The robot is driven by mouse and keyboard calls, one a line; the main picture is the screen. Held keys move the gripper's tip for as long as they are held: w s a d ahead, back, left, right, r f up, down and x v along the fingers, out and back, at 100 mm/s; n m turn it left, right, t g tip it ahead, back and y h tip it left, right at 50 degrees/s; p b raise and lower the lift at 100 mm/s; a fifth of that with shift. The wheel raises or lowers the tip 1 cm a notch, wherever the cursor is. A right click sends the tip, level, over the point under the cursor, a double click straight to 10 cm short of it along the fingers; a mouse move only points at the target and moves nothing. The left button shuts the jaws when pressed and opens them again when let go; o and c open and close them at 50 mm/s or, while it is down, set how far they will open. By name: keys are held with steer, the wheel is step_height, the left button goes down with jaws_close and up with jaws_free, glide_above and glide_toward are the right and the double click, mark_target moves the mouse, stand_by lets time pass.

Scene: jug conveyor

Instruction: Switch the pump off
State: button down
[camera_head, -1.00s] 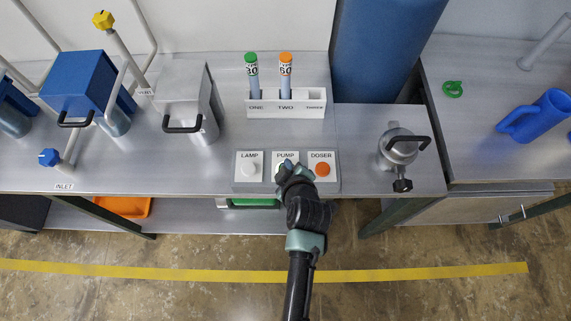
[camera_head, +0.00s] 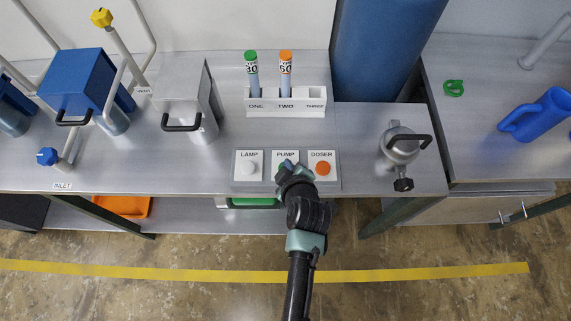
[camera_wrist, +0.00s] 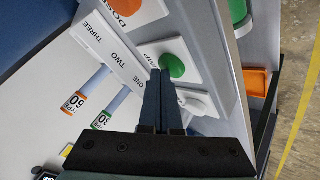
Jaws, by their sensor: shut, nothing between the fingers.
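The panel (camera_head: 333,180) on the front of the bench carries three labelled plates, LAMP, PUMP and DOSER. The PUMP plate (camera_head: 285,155) is in the middle, and my gripper (camera_head: 287,167) is over its lower part, hiding most of the button. In the wrist view the green pump button (camera_wrist: 174,65) shows just beside the tips of my gripper (camera_wrist: 160,72). The fingers are shut and empty. I cannot tell whether the tips touch the button.
The white lamp button (camera_head: 249,168) is to the left and the orange doser button (camera_head: 322,168) to the right. A white rack (camera_head: 262,107) with two tubes stands behind. A metal vessel (camera_head: 400,149) with a black handle stands right.

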steer(key=shift+f, duration=0.1)
stand_by(0.3)
steer(key=shift+r+p, duration=0.25)
steer(key=shift+p, duration=0.1)
step_height(320, 180, up, 6)
steer(key=p, duration=0.5)
steer(key=shift+r, duration=0.15)
stand_by(0.5)
